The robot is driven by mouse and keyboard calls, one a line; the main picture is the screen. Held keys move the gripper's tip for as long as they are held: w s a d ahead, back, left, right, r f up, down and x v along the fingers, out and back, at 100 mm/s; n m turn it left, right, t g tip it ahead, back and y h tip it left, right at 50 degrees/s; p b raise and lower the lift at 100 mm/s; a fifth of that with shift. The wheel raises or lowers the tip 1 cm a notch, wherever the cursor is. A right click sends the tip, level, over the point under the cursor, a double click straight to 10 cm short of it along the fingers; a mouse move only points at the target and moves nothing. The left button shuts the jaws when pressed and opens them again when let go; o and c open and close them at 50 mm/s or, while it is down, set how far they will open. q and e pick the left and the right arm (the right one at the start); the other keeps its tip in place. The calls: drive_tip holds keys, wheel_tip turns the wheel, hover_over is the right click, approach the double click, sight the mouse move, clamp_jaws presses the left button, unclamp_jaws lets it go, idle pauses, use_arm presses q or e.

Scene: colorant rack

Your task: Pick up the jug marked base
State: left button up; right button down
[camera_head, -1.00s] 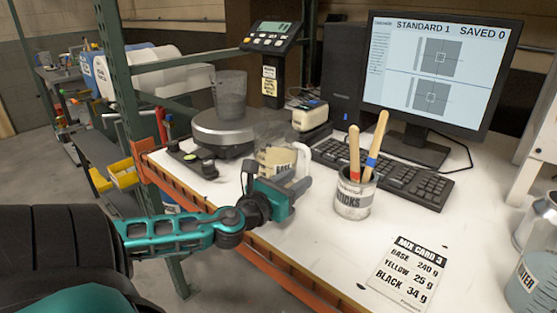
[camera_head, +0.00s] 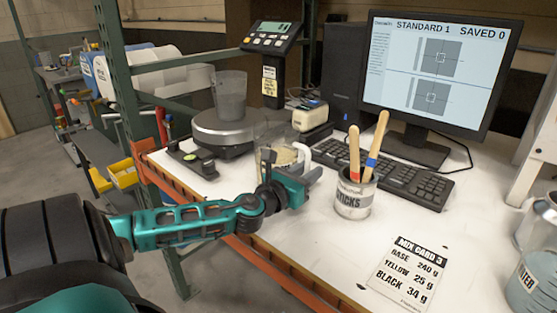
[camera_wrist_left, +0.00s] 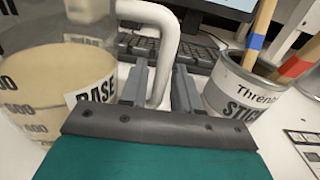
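The jug marked base (camera_head: 268,155) is a clear beaker with cream-coloured content and a white handle on its right. It stands on the white bench in front of the scale. In the left wrist view the jug (camera_wrist_left: 55,90) fills the left side, with its BASE label partly hidden by my gripper. My left gripper (camera_head: 308,176) is at the handle side of the jug. In the left wrist view its two fingers (camera_wrist_left: 160,78) are apart, with the lower part of the white handle (camera_wrist_left: 165,45) between them. My right gripper is not in view.
A can of stir sticks (camera_head: 354,197) stands close to the right of my left gripper. Behind are the scale (camera_head: 222,133) with a grey cup (camera_head: 230,95) on it, and the keyboard (camera_head: 400,172). A mix card (camera_head: 405,272) lies on the front right of the bench.

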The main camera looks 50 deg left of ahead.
use_arm(q)
clamp_jaws()
idle(1.0)
drive_tip(key=shift+r, duration=0.15)
